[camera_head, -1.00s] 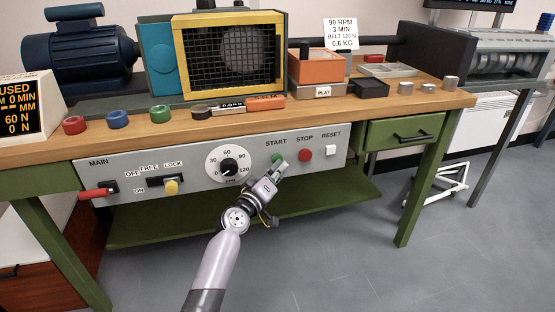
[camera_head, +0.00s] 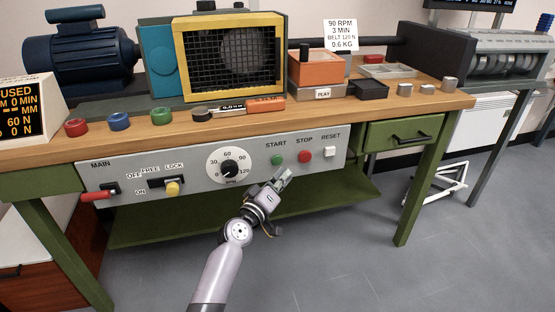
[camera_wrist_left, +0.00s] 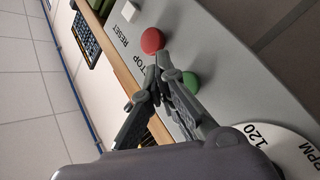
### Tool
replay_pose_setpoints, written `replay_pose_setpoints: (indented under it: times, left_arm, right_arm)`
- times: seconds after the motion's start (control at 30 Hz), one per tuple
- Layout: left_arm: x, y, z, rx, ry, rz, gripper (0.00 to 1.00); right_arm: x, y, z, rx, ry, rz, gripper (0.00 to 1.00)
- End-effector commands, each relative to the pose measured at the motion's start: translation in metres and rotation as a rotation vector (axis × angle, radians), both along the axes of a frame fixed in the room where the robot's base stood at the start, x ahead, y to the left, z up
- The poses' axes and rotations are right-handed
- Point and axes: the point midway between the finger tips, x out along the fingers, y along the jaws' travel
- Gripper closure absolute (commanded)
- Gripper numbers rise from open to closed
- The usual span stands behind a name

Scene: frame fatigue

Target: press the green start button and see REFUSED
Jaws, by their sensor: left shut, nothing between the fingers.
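The green start button (camera_head: 278,160) sits on the grey control panel (camera_head: 205,176) under the START label. It also shows in the left wrist view (camera_wrist_left: 190,82), just beyond my fingertips and partly behind them. My left gripper (camera_head: 286,174) is shut and empty, just below and to the right of the button, with a visible gap in the head view. The display (camera_head: 16,108) at the left edge is cut off; its top line ends in "USED", its beginning out of frame. My right gripper is not in view.
The red stop button (camera_head: 305,157) and white reset button (camera_head: 330,152) are right of the green one. The speed dial (camera_head: 229,167) is to its left, then a yellow-knobbed lock switch (camera_head: 172,188) and red main lever (camera_head: 96,195). The wooden bench edge overhangs the panel.

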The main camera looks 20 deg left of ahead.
Motion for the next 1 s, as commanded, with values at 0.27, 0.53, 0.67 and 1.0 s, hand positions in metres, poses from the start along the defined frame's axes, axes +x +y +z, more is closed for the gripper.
replay_pose_setpoints:
  times: [0.27,0.53,0.67,1.0]
  left_arm:
    - [-0.022,-0.015,0.002,0.000,0.000,0.000,1.00]
    - [-0.025,-0.017,0.000,0.000,-0.001,0.001,1.00]
    - [-0.025,-0.017,0.000,0.000,-0.001,0.001,1.00]
    - [-0.025,-0.017,0.001,0.000,-0.001,0.000,1.00]
  right_arm:
    - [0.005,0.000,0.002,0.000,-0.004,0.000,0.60]
    - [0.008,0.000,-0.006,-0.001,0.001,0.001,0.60]
    - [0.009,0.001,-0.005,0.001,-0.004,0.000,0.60]
    - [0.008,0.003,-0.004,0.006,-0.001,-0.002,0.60]
